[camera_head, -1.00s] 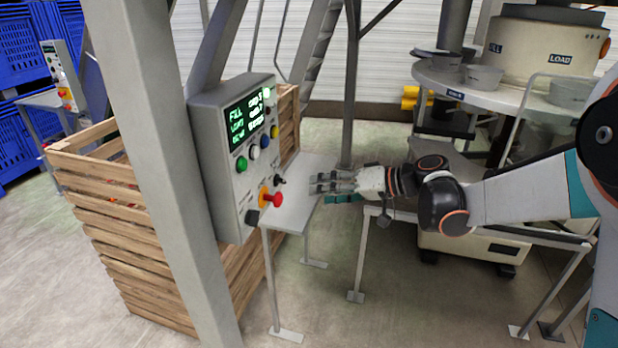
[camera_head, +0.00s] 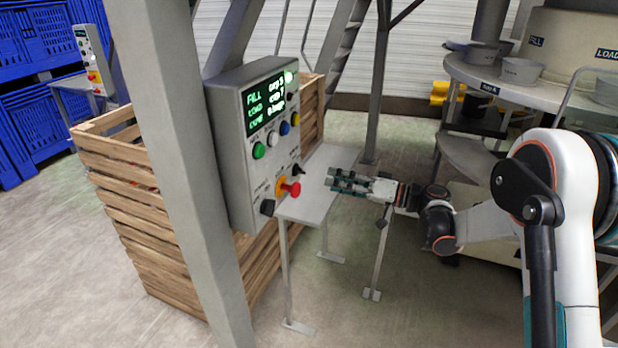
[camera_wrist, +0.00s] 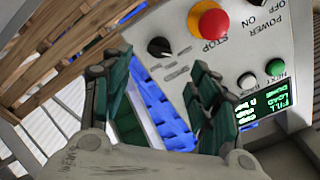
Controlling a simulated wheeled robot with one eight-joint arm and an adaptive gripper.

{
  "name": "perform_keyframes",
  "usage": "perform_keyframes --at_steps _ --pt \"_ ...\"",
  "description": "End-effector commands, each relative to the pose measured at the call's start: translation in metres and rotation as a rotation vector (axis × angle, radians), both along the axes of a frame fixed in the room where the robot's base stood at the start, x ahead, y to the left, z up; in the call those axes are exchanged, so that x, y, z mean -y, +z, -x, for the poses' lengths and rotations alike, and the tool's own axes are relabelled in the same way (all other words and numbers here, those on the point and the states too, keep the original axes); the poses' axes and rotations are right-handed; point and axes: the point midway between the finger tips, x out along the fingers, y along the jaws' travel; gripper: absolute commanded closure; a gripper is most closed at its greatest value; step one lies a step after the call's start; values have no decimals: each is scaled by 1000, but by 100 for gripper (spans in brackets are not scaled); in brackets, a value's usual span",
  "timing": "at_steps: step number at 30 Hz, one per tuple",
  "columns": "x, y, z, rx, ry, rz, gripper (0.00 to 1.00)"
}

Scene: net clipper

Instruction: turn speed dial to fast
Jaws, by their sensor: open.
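The speed dial is a small black knob on the grey control panel (camera_head: 243,190), to the right of the red stop button (camera_head: 293,188). The speed dial (camera_head: 298,169) is seen side-on in the head view. In the wrist view the panel is upside down, and the dial (camera_wrist: 159,47) shows beside the stop button (camera_wrist: 209,21); its labels are too blurred to read. My gripper (camera_head: 332,180) is open and empty, just right of the dial and apart from it. In the wrist view its green-padded fingers (camera_wrist: 160,64) stand on either side of the dial's place in the picture.
A black power knob (camera_head: 267,207) sits below the stop button. Green (camera_head: 258,151), white, blue and yellow buttons sit above. A grey metal post (camera_head: 175,160) stands left of the panel, a wooden crate (camera_head: 145,220) behind it. A small metal table (camera_head: 312,200) lies below my gripper.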

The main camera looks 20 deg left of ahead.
Motion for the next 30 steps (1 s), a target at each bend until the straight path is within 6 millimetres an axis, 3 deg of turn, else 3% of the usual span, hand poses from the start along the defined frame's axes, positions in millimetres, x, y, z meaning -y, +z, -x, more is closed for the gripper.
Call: perform_keyframes --at_steps 6,13,19,27,30 --pt "-44 -2 -3 0 2 1 45" --pt "-78 -1 -6 0 1 1 45" --pt "-89 0 -7 0 1 1 45" --pt "-90 0 -7 0 -1 1 45" --pt "-90 0 -7 0 -1 1 65"
